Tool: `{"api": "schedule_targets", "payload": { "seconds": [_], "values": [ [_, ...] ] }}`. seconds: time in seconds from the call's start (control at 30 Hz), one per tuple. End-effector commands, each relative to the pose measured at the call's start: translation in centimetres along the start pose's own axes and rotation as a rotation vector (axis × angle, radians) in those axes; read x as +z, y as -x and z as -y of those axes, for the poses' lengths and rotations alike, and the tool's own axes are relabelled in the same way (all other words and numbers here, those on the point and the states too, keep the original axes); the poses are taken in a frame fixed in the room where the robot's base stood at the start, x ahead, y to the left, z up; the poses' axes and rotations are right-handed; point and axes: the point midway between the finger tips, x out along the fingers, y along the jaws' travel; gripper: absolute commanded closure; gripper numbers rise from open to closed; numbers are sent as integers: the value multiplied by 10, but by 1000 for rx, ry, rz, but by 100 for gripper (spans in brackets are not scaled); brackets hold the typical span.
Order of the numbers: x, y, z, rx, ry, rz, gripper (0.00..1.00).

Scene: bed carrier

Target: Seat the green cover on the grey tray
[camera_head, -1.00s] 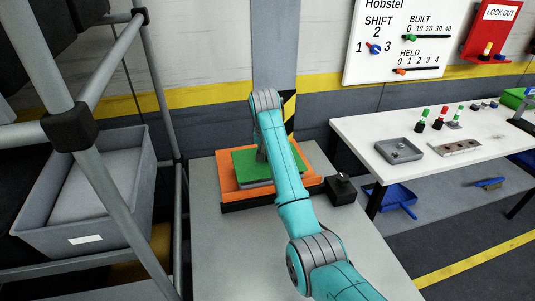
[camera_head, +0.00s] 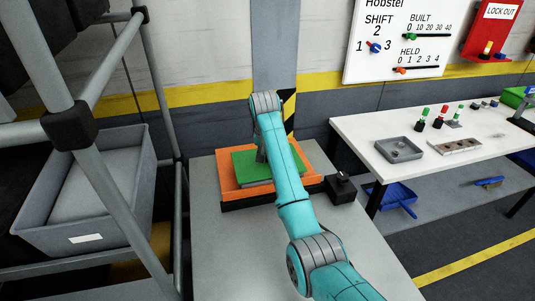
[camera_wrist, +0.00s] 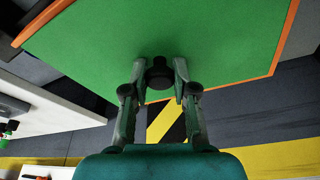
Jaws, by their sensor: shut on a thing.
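The green cover (camera_head: 243,169) lies level over the orange holder (camera_head: 230,184) on the grey table. The grey tray is hidden beneath the cover and my arm in the head view, so I cannot tell whether the cover is fully down on it. In the wrist view the cover (camera_wrist: 190,35) fills the upper middle, with a black knob (camera_wrist: 159,78) at its near edge. My gripper (camera_wrist: 159,68) has its fingers on both sides of this knob and is shut on it. In the head view my arm hides most of my gripper.
A black block (camera_head: 340,187) stands right of the orange holder. A grey shelf bin (camera_head: 90,215) stands in a tube rack at left. A white table (camera_head: 450,135) at right carries a small grey tray (camera_head: 400,150) and several parts. The front of the grey table (camera_head: 235,255) is clear.

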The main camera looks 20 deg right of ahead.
Motion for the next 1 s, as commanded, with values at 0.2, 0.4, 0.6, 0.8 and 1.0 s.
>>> {"api": "schedule_targets", "payload": {
  "seconds": [0.2, 0.4, 0.6, 0.8, 1.0],
  "values": [
    [1, -5, 0, 0, 0, 0, 100],
    [2, -8, 0, -1, 0, -1, 66],
    [2, -7, 0, 0, 0, -1, 44],
    [2, -6, 0, 0, 0, -1, 44],
    [1, 14, 1, -1, 0, -3, 44]
  ]
}}
